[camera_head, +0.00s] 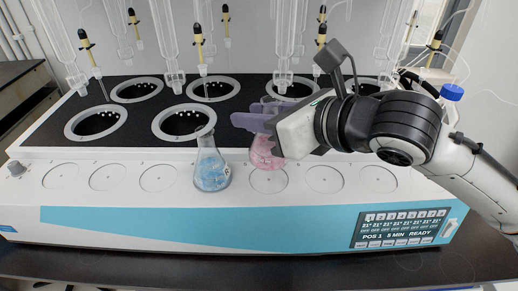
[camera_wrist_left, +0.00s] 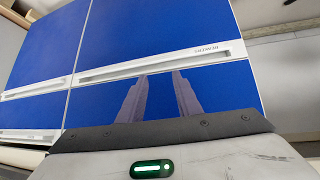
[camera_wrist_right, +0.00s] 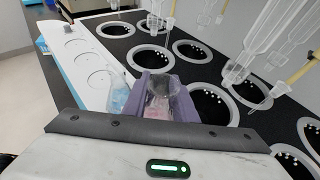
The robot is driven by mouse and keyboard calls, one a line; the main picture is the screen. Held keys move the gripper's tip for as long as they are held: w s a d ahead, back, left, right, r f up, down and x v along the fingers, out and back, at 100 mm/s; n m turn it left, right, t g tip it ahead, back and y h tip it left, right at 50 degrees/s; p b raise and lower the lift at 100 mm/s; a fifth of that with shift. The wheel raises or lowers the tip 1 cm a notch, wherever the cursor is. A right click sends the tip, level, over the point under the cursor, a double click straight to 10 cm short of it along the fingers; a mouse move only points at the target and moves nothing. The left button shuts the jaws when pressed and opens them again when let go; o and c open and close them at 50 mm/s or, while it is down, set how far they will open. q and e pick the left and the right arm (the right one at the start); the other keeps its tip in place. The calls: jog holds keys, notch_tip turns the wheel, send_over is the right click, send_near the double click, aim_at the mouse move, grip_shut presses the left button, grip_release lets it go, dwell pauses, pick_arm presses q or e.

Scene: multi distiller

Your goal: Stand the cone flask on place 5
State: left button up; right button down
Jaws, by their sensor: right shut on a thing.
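A clear cone flask with pink contents (camera_head: 263,156) is between the purple fingers of my right gripper (camera_head: 256,115). It is upright over place 5 (camera_head: 269,186), the fifth ring from the left on the white front ledge. I cannot tell whether its base touches the ledge. In the right wrist view the flask (camera_wrist_right: 157,108) shows between the fingers, which hide its sides. My left gripper (camera_wrist_left: 161,95) is out of the head view; in its wrist view its fingers stand apart with nothing between them, before blue cabinet fronts.
A cone flask with blue contents (camera_head: 211,172) stands on the place just left. Other rings on the ledge (camera_head: 324,179) are empty. Behind are round wells in a black top (camera_head: 96,123) and hanging glass tubes. A display (camera_head: 400,228) is at front right.

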aim_at(255, 142)
jog(key=shift+f, duration=2.65)
jog(key=shift+f, duration=0.1)
jog(key=c, duration=1.4)
grip_release()
jog(key=shift+c, duration=0.2)
